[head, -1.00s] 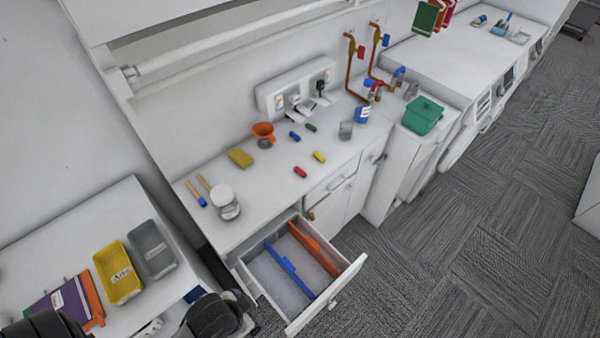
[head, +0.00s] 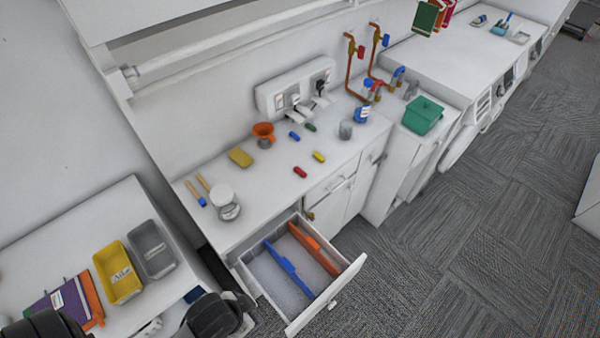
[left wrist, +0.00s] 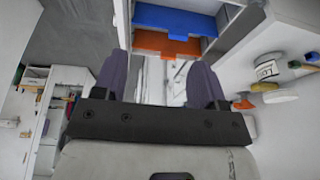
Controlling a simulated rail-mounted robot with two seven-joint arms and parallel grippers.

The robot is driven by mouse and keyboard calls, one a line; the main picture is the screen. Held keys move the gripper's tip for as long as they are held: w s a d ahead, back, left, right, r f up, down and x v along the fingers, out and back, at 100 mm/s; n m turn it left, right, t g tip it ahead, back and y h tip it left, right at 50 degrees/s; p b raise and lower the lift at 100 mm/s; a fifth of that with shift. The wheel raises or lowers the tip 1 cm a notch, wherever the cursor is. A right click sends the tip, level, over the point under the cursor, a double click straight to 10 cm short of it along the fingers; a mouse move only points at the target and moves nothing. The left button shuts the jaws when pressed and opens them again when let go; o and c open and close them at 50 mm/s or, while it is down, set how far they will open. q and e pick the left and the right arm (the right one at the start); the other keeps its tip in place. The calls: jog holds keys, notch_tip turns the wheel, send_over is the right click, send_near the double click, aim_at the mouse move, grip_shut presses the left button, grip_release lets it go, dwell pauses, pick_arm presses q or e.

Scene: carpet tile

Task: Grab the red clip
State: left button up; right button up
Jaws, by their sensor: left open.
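The red clip (head: 300,171) lies on the white counter in the head view, above the open drawer (head: 346,286). It stands apart from the yellow clip (head: 319,156), the blue clip (head: 294,136) and the green clip (head: 311,127). My left gripper (left wrist: 158,80) is open and empty in the left wrist view, with its two purple-grey fingers wide apart and pointing toward the drawer. In the head view my left arm is at the lower left, beside the drawer and well away from the red clip. I cannot make out the red clip in the left wrist view.
The drawer juts out with a blue divider (head: 289,268) and an orange divider (head: 314,249). A jar (head: 224,202), a yellow sponge (head: 240,157) and an orange funnel (head: 263,131) stand on the counter. Yellow (head: 120,273) and grey (head: 152,249) bins sit at left.

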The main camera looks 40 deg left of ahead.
pick_arm(q)
jog(key=shift+c, duration=0.9)
